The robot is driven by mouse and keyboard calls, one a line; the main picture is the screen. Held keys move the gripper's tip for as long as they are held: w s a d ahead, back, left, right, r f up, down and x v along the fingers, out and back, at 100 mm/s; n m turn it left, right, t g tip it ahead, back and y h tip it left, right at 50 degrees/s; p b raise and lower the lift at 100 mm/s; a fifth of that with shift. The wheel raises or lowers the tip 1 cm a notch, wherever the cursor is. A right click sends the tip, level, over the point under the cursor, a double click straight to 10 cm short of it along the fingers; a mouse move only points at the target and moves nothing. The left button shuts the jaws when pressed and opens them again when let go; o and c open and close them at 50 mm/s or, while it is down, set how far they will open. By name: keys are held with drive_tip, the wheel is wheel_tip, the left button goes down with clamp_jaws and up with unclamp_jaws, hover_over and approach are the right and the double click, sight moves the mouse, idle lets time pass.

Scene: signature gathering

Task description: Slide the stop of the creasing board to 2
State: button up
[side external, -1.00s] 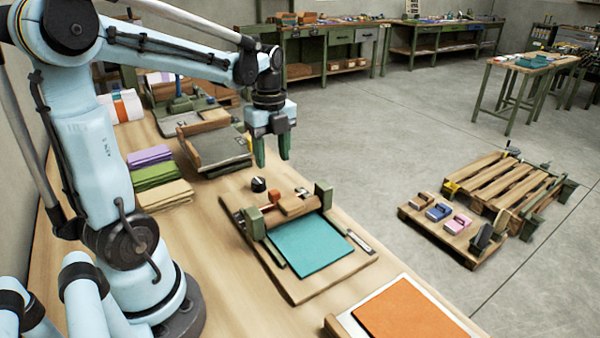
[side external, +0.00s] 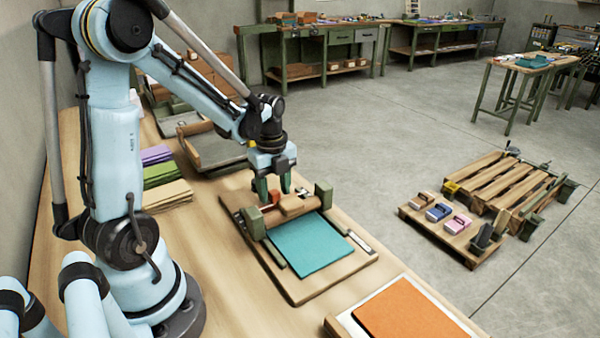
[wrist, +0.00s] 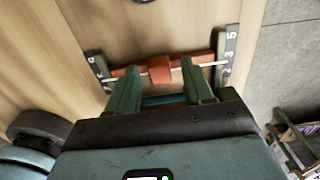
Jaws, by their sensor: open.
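The creasing board (side external: 300,290) lies on the bench with a teal sheet (side external: 308,245) on it. A wooden roller (side external: 300,206) spans its back between two green posts. A red-orange stop block (side external: 274,196) stands behind the roller; in the wrist view the block (wrist: 161,68) sits mid-span on a red bar (wrist: 203,59). Numbered scale plates (wrist: 228,55) stand at both bar ends; 2, 3 and 5 seem readable on the right one. My gripper (side external: 273,186) is open above the stop. In the wrist view its fingers (wrist: 159,70) appear on either side of the block; contact cannot be told.
Purple, green and tan stacks (side external: 163,178) lie at left on the bench. An orange sheet on a white tray (side external: 412,318) is at the front right. A dark round knob (wrist: 143,1) shows at the wrist view's top edge.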

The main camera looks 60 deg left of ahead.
clamp_jaws()
drive_tip(key=shift+d, duration=1.4)
unclamp_jaws()
drive_tip(key=shift+a+r, duration=0.1)
wheel_tip(320, 180, up, 12)
idle(0.3)
